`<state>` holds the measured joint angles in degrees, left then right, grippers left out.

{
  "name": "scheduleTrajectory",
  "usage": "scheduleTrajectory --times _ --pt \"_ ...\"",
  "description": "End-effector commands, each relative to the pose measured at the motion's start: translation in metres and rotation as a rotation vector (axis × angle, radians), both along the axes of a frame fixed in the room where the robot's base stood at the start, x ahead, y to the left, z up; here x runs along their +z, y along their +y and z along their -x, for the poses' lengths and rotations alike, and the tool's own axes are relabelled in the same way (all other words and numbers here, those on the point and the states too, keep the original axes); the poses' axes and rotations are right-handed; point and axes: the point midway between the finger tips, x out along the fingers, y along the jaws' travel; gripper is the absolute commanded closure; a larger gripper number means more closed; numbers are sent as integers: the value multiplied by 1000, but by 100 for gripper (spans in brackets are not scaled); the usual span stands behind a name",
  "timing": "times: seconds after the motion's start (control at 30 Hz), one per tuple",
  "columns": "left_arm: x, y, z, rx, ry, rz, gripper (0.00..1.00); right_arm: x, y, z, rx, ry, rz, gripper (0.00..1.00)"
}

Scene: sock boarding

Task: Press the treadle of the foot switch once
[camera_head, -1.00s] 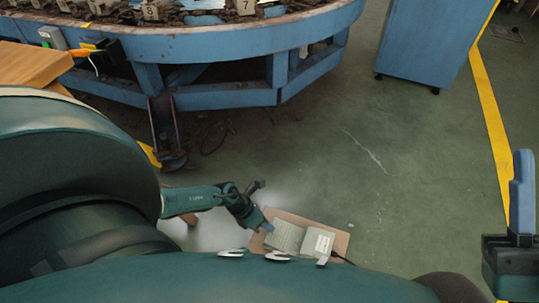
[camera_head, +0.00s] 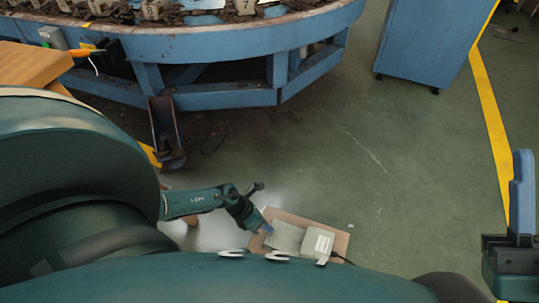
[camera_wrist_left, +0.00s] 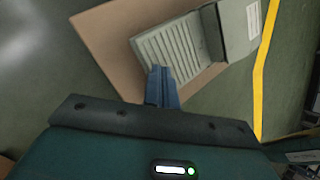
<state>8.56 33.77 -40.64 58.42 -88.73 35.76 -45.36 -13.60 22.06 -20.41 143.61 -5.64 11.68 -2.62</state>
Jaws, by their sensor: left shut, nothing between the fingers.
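The foot switch lies on a brown board (camera_head: 340,243) on the floor, low in the middle of the head view. Its ribbed grey treadle (camera_head: 288,237) is on the left and its pale housing (camera_head: 318,242) on the right. My left gripper (camera_head: 268,228) is shut and empty, pointing down at the treadle's left end. In the left wrist view the blue fingertips (camera_wrist_left: 160,75) overlap the near edge of the ribbed treadle (camera_wrist_left: 178,48). I cannot tell whether they touch it.
A round blue machine frame (camera_head: 220,97) stands at the back left, with a blue cabinet (camera_head: 430,45) at the back right. A yellow floor line (camera_head: 487,115) runs down the right. The green floor (camera_head: 390,170) between is clear. A dark cable leaves the housing.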

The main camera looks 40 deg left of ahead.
Motion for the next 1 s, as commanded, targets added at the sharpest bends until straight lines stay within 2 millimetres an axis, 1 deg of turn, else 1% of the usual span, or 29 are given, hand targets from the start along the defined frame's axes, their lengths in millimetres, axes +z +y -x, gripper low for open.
scheduleTrajectory --times 0.53,1.0 --pt "1 -1 1 -1 2 0 100 1 0 0 1 1 1 64" --pt "28 -6 -1 -2 2 2 100 29 0 0 0 0 0 64"
